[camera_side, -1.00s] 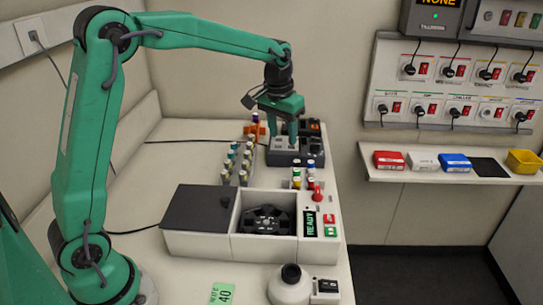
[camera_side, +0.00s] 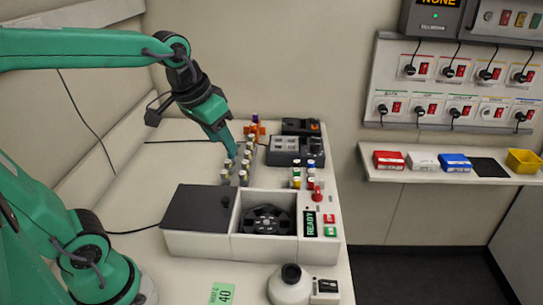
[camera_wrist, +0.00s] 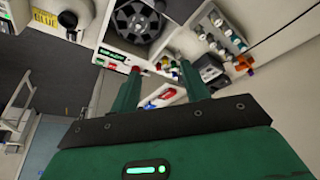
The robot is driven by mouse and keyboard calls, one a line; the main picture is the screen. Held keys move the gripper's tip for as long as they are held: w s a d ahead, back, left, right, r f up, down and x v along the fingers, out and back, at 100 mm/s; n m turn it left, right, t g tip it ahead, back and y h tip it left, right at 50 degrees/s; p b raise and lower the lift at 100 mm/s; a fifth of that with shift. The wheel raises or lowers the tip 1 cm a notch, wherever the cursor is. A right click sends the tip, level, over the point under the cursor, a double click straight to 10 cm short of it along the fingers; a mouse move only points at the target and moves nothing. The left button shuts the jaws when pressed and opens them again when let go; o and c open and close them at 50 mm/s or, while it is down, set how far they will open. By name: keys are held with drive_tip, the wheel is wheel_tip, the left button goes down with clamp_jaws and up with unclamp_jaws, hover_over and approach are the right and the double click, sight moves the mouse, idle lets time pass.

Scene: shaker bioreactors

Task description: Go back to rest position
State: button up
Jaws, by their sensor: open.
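My gripper (camera_side: 228,149) is green and hangs tilted over the left tube rack (camera_side: 250,165), on the far side of the centrifuge. In the wrist view its two fingers (camera_wrist: 158,88) stand apart with nothing held between them. In the side view the fingertips are close to the capped tubes, and I cannot tell whether they touch. The rack holds several tubes with white, yellow and other caps. The centrifuge (camera_side: 180,240) has its dark lid panel at left, an open rotor well (camera_side: 266,221) and a READY display (camera_side: 310,223); it also shows in the wrist view (camera_wrist: 118,58).
A grey block device (camera_side: 285,150) stands behind the racks, with a small tube group (camera_side: 297,182) before it. A vortex mixer (camera_side: 290,285) and a green card (camera_side: 221,295) are at the front. A wall shelf (camera_side: 400,178) with coloured boxes is at right.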

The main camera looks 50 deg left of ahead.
drive_tip(key=s+f+t, duration=0.1)
drive_tip(key=s+f, duration=0.1)
drive_tip(key=s, duration=0.5)
drive_tip(key=shift+s+d+f, duration=0.2)
drive_tip(key=shift+s+f, duration=0.15)
drive_tip(key=shift+s, duration=0.05)
drive_tip(key=shift+w, duration=0.1)
drive_tip(key=shift+c, duration=0.4)
